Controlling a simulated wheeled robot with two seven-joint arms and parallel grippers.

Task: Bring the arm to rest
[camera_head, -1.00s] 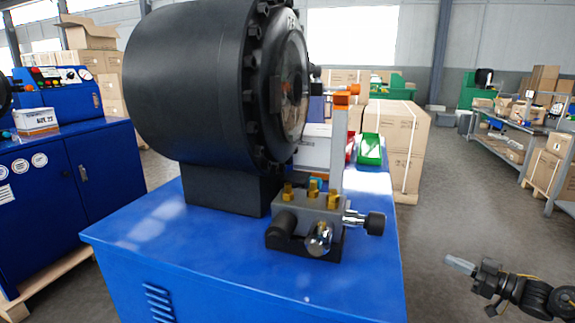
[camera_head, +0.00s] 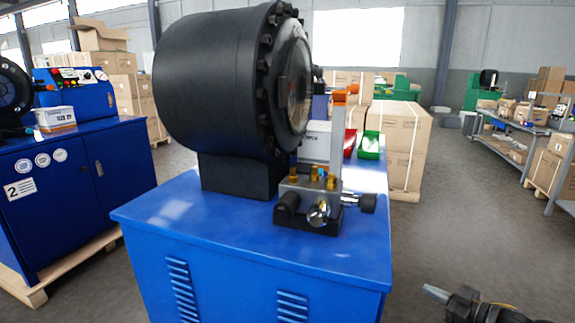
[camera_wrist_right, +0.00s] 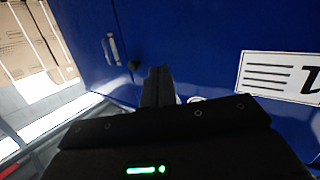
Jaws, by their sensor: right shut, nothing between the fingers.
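My right gripper (camera_head: 434,293) shows at the lower right of the head view, low over the grey floor and to the right of the blue crimper bench (camera_head: 250,236). Its fingers are together with nothing between them. In the right wrist view the closed fingers (camera_wrist_right: 158,84) point toward a blue cabinet front (camera_wrist_right: 190,35) with a handle and a white label. My left gripper does not show in the head view.
The black crimper head (camera_head: 215,90) stands on the bench, with a valve block (camera_head: 310,200) at its right. Red and green bins (camera_head: 370,146) sit behind. Stacked boxes (camera_head: 400,135) stand farther back. Open floor (camera_head: 450,220) lies to the right.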

